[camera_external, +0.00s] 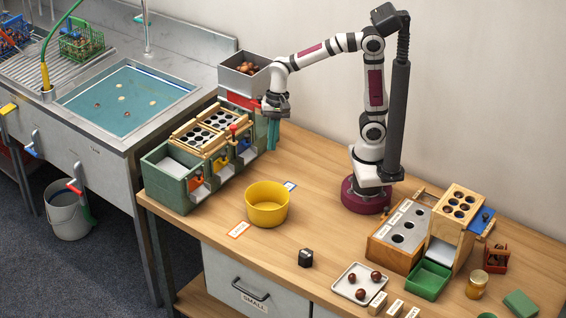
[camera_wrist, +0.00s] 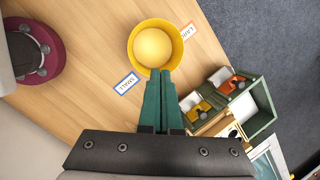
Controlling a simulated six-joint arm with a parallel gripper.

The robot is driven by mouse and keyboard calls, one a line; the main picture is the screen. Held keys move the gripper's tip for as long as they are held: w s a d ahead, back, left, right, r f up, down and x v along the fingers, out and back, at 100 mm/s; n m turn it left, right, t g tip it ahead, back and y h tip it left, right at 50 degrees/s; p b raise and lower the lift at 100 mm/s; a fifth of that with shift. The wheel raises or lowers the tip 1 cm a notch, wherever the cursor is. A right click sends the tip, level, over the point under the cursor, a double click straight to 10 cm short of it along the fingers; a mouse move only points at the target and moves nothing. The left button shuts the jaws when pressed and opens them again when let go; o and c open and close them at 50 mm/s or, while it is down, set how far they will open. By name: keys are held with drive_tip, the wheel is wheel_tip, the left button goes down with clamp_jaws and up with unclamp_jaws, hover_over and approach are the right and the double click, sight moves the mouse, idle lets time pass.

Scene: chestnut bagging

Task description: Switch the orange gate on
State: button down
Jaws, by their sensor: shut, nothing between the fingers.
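The orange gate (camera_external: 196,182) is on the front of the green sorter box (camera_external: 168,190), at its near left end. It also shows in the wrist view (camera_wrist: 232,85), to the right of my fingers. My gripper (camera_external: 272,147) hangs by the far right end of the sorter, pointing down, apart from the orange gate. Its green fingers (camera_wrist: 160,73) are together with nothing between them. In the wrist view the fingertips overlap the lower edge of the yellow bowl's outline.
A yellow bowl (camera_external: 267,212) stands on the table in front of the sorter. Cards with orange (camera_external: 238,230) and blue (camera_external: 290,186) borders lie near it. A yellow gate (camera_external: 219,165) sits beside the orange one. A grey bin of chestnuts (camera_external: 240,82) stands behind.

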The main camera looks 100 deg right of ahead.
sight(198, 181)
drive_tip(key=w+d+f+m+t, duration=0.1)
drive_tip(key=w+d+f+m, duration=0.1)
drive_tip(key=w+d+m, duration=0.2)
drive_tip(key=w+d+f+m+t, duration=0.1)
drive_tip(key=w+d+f+m, duration=0.1)
drive_tip(key=w+d+m, duration=0.2)
drive_tip(key=w+m, duration=0.3)
drive_tip(key=w, duration=0.3)
drive_tip(key=shift+w+d+f, duration=0.15)
drive_tip(key=shift+w+f, duration=0.15)
drive_tip(key=shift+w, duration=0.1)
drive_tip(key=w+a+f, duration=0.1)
drive_tip(key=f, duration=0.1)
drive_tip(key=w+a+f, duration=0.1)
drive_tip(key=w+f, duration=0.1)
drive_tip(key=w+a+f, duration=0.2)
drive_tip(key=shift+w+f, duration=0.25)
drive_tip(key=shift+a, duration=0.1)
